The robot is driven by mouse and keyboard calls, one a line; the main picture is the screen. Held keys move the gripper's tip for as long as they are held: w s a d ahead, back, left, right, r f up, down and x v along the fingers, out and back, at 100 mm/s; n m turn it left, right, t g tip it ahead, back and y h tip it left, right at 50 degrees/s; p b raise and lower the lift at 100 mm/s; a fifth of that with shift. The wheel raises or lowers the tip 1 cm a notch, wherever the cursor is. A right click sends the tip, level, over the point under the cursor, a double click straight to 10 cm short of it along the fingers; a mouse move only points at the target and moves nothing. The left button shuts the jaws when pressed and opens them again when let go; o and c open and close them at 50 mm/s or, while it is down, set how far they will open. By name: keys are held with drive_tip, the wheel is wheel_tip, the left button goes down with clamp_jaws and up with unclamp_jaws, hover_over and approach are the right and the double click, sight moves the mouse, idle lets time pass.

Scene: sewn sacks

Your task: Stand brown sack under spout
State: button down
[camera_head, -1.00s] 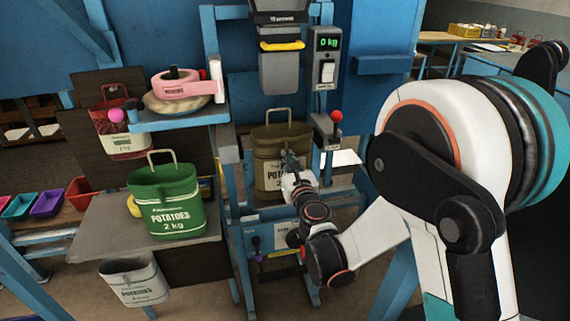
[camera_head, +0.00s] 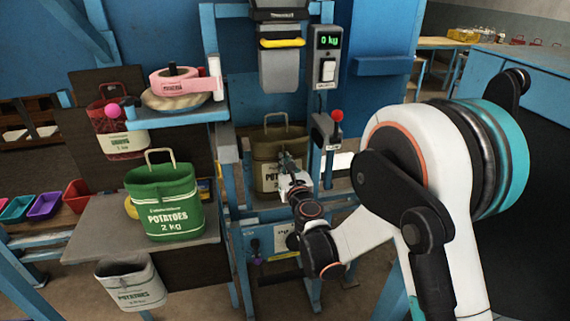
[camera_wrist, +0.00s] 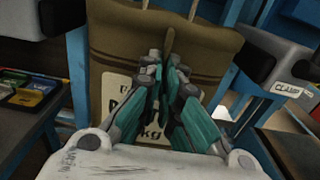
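The brown sack (camera_head: 268,152) stands roughly upright in the blue frame below the grey spout (camera_head: 279,72), its wire handle raised. Its potato label is partly hidden by my gripper (camera_head: 288,163). In the wrist view, the brown sack (camera_wrist: 110,60) fills the middle. There my gripper (camera_wrist: 166,68) has its teal fingers drawn together around a narrow brown tab on the sack's front. The contact between fingertips and tab is partly hidden. The sack's base is hidden behind my arm and the frame, so I cannot tell what it rests on.
Grey clamp blocks flank the sack; the right one (camera_wrist: 281,62) is labelled CLAMP. A red-knobbed lever (camera_head: 336,117) and a display reading 0 kg (camera_head: 328,41) are at right. A green sack (camera_head: 163,205) stands on the left table.

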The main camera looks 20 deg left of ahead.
drive_tip(key=c, duration=1.8)
unclamp_jaws()
drive_tip(key=v, duration=1.2)
drive_tip(key=shift+s+r, duration=0.1)
